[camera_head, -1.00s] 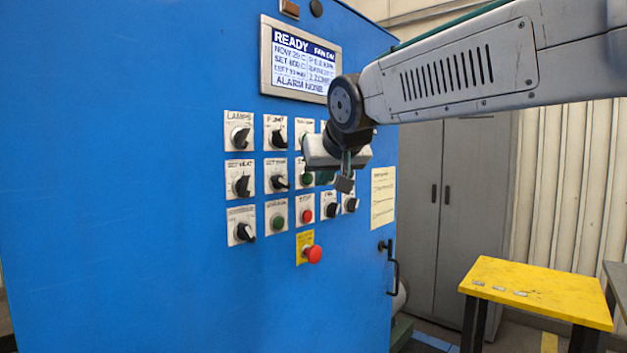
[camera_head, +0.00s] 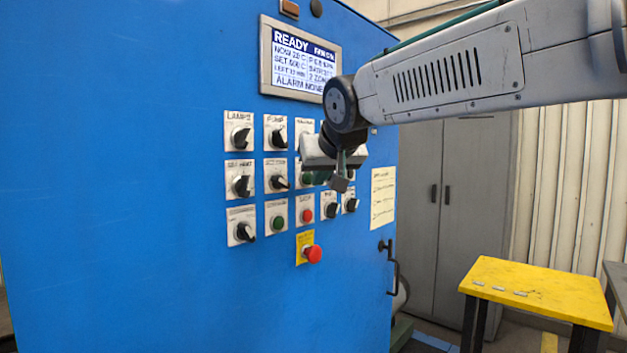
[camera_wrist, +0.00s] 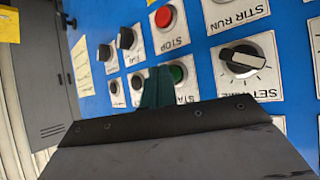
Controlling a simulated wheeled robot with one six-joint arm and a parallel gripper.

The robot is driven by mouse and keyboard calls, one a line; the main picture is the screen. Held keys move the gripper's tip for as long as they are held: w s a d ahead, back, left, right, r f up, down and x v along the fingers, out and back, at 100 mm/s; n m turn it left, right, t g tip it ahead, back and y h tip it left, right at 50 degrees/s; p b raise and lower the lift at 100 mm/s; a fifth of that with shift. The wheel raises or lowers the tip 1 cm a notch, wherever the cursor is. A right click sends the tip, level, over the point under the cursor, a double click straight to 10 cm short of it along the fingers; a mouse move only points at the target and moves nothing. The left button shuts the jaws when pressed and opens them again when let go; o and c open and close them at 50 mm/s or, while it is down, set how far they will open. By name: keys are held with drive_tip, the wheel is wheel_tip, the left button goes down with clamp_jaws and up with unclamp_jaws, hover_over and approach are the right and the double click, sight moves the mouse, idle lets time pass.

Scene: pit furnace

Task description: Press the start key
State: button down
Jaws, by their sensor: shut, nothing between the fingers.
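The start key is a round green button (camera_head: 307,178) in the middle row of the blue cabinet's panel, partly hidden by my gripper in the head view. In the wrist view the green button (camera_wrist: 178,73) has a partly covered label beginning "STA". My gripper (camera_head: 340,184) is shut and empty, in front of the panel and just right of the button in the head view. In the wrist view the closed fingers (camera_wrist: 156,88) overlap the button's left side. I cannot tell whether they touch it.
The red STOP button (camera_head: 307,215) is directly below the start key, with a red mushroom button (camera_head: 313,254) lower down. Black knobs surround them, including the set-time knob (camera_wrist: 242,60). The display (camera_head: 301,60) reads READY. A yellow table (camera_head: 540,290) stands at right.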

drive_tip(key=shift+w+a, duration=0.3)
drive_tip(key=shift+a, duration=0.05)
idle(0.7)
drive_tip(key=shift+s+d, duration=0.55)
drive_tip(key=shift+d, duration=0.15)
drive_tip(key=shift+d, duration=0.1)
drive_tip(key=shift+s+d, duration=0.8)
drive_tip(key=shift+d, duration=0.15)
drive_tip(key=shift+s+d, duration=0.75)
drive_tip(key=shift+d, duration=0.2)
